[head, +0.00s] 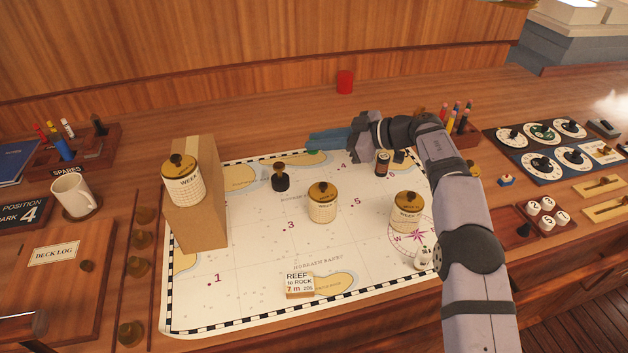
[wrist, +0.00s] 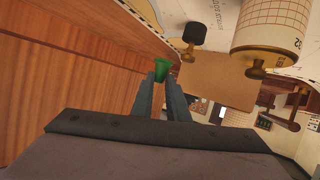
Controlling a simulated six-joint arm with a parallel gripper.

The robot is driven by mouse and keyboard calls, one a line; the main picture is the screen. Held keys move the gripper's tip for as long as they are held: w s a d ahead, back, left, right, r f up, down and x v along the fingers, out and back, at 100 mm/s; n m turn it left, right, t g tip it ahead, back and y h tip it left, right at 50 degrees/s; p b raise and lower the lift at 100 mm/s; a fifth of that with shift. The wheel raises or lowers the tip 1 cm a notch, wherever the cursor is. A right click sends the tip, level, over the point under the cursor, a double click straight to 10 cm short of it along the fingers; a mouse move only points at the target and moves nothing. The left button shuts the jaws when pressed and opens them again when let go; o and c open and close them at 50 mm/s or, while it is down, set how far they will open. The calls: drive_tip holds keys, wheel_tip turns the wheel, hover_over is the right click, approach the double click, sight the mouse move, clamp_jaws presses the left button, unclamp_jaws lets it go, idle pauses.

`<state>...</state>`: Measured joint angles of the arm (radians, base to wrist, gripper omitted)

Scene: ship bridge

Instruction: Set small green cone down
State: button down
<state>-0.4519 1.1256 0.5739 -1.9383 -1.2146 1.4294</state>
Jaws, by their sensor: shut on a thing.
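The small green cone (wrist: 161,70) is between the fingertips of my gripper (wrist: 160,80) in the wrist view. My gripper is shut on it. In the head view my gripper (head: 318,143) reaches left over the far edge of the chart (head: 255,264). A bit of the green cone (head: 312,152) shows just below the fingertips there. I cannot tell whether the cone touches the chart or hangs above it.
A black stamp-like piece (head: 281,181) with a brass knob stands near the cone. Brass-lidded jars stand at the chart's middle (head: 322,204), right (head: 406,214) and on a tall cardboard box (head: 203,232) at left. A red cup (head: 345,82) stands farther back.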

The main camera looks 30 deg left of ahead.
drive_tip(key=shift+f+p, duration=0.7)
drive_tip(key=shift+f, duration=4.25)
drive_tip(key=shift+f, duration=0.2)
drive_tip(key=c, duration=1.7)
unclamp_jaws()
drive_tip(key=shift+r, duration=0.15)
drive_tip(key=shift+d+r, duration=0.1)
drive_tip(key=b+v, duration=0.2)
drive_tip(key=v, duration=0.9)
drive_tip(key=shift+d+b, duration=0.35)
drive_tip(key=shift+d+r, duration=0.1)
drive_tip(key=shift+r, duration=0.05)
